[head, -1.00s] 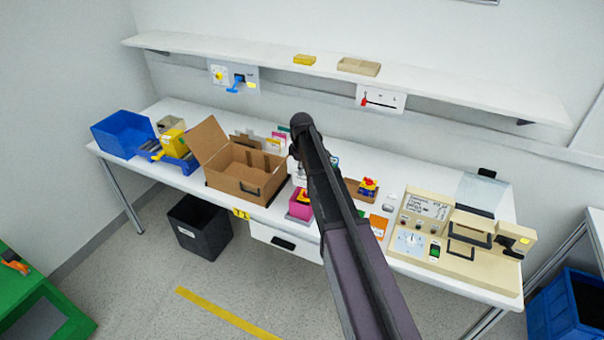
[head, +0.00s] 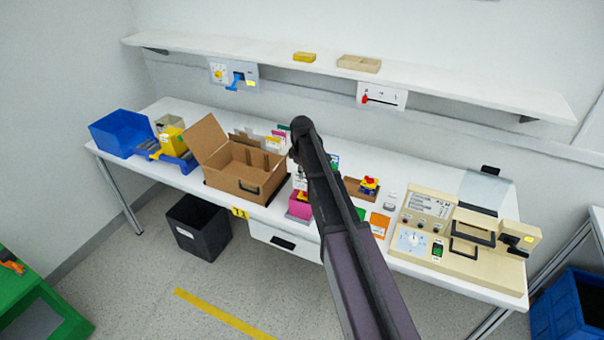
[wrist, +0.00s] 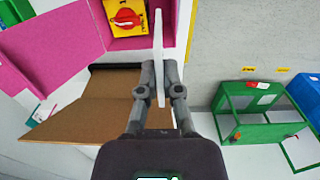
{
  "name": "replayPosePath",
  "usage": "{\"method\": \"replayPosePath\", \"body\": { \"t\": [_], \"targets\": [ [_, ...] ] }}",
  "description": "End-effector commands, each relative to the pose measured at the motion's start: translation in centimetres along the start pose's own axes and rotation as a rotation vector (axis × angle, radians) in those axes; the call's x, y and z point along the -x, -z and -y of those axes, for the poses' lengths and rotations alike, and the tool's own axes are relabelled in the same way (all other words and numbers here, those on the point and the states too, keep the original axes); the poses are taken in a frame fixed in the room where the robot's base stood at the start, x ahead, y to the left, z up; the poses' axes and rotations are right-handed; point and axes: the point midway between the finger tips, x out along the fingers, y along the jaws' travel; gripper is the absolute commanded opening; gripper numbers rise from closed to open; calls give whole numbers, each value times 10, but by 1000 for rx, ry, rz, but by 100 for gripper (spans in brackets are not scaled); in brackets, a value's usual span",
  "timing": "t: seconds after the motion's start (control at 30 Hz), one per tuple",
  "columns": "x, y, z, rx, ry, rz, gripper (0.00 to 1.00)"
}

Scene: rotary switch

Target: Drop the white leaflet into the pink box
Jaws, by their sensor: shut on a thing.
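The white leaflet (wrist: 159,50) is seen nearly edge-on in the wrist view, upright between my fingers. My gripper (wrist: 160,75) is shut on it. The pink box (head: 300,206) stands near the front edge of the table, right of the cardboard box. My arm hides the gripper in the head view.
The open cardboard box (head: 235,178) stands left of the pink box; its flap (wrist: 80,130) shows close to my fingers. A beige machine (head: 470,240) stands at the table's right. A shelf (head: 440,80) runs above. A black bin (head: 198,228) is on the floor.

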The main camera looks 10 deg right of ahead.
Motion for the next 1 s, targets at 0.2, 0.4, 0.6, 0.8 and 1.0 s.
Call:
{"method": "replayPosePath", "body": {
  "t": [0.2, 0.4, 0.6, 0.8, 1.0],
  "targets": [
    [-20, 1, 0, 1, 0, 0, 0],
    [-34, 1, 1, 1, 0, 0, 0],
    [-48, 1, 1, 1, 0, 0, 0],
    [-62, 1, 1, 1, 0, 0, 0],
    [-75, 1, 1, 1, 0, 0, 0]
  ]
}}
